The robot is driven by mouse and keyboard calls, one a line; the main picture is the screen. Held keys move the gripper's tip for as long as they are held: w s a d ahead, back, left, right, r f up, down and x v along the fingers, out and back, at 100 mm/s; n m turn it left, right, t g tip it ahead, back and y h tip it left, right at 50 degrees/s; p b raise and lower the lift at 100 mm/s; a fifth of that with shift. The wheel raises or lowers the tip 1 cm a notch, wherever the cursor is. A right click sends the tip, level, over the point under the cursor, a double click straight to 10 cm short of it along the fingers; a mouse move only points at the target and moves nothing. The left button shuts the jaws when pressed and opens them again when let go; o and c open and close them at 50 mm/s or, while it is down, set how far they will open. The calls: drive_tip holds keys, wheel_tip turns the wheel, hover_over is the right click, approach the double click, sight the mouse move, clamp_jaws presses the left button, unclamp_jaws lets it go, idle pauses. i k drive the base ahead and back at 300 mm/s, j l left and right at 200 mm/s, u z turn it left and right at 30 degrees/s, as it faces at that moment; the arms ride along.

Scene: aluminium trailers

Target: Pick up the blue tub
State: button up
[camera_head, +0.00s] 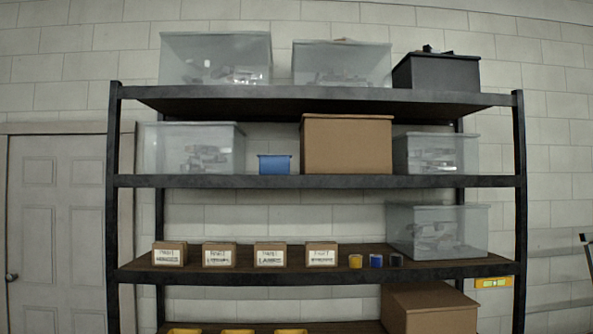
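The blue tub (274,165) is a small box-shaped container on the second shelf from the top of the black shelving unit. It stands upright between a clear bin (194,148) on its left and a large brown cardboard box (347,145) on its right. Its front shows fully, and its inside cannot be seen. My gripper is not in view.
The dark shelf edge (318,182) runs in front of the tub. Clear bins and a dark bin (436,72) fill the top shelf. Small labelled boxes and tape rolls (376,261) sit on the shelf below. A door (55,230) is at the left.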

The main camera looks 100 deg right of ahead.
sight(268, 164)
drive_tip(key=z, duration=2.25)
